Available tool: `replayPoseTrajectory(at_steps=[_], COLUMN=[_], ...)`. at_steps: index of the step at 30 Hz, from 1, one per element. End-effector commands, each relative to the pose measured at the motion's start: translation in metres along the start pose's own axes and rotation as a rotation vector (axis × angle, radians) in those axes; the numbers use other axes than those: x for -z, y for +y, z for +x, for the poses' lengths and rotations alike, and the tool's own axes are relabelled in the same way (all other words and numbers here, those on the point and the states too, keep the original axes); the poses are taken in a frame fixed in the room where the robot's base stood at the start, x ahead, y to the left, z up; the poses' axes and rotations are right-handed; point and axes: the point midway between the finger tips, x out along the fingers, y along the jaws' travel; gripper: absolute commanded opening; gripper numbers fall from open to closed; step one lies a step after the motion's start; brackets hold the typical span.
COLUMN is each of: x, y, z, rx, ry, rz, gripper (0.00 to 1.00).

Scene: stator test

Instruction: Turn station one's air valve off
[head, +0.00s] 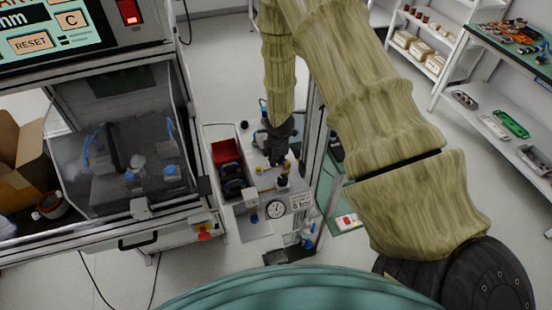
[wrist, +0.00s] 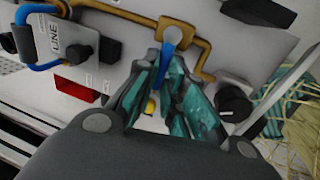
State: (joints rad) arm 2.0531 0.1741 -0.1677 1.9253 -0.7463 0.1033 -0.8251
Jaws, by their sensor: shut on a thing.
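The lever hangs from a round grey pivot (wrist: 173,34) on a brass pipe (wrist: 130,12). The lever's lower part is hidden between the fingers. In the head view the gripper covers the lever. I cannot read a station number by this valve.
A block marked LINE (wrist: 70,44) with a blue hose and a black knob (wrist: 235,102) flank the lever. A pressure gauge (head: 276,209) sits at the panel's front. A red bin (head: 226,152) is left of the gripper. A glazed test cabinet (head: 120,150) stands further left.

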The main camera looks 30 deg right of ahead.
Motion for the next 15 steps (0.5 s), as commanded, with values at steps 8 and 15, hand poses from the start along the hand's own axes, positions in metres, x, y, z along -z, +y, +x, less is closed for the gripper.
replayPoseTrajectory(at_steps=[8,15], x=[-0.0009,-0.0005], y=[0.0002,0.0001], z=[-0.0002,-0.0003], rx=[0.000,0.000], ry=[-0.001,-0.001], rz=[0.000,0.001], gripper=[0.33,0.33])
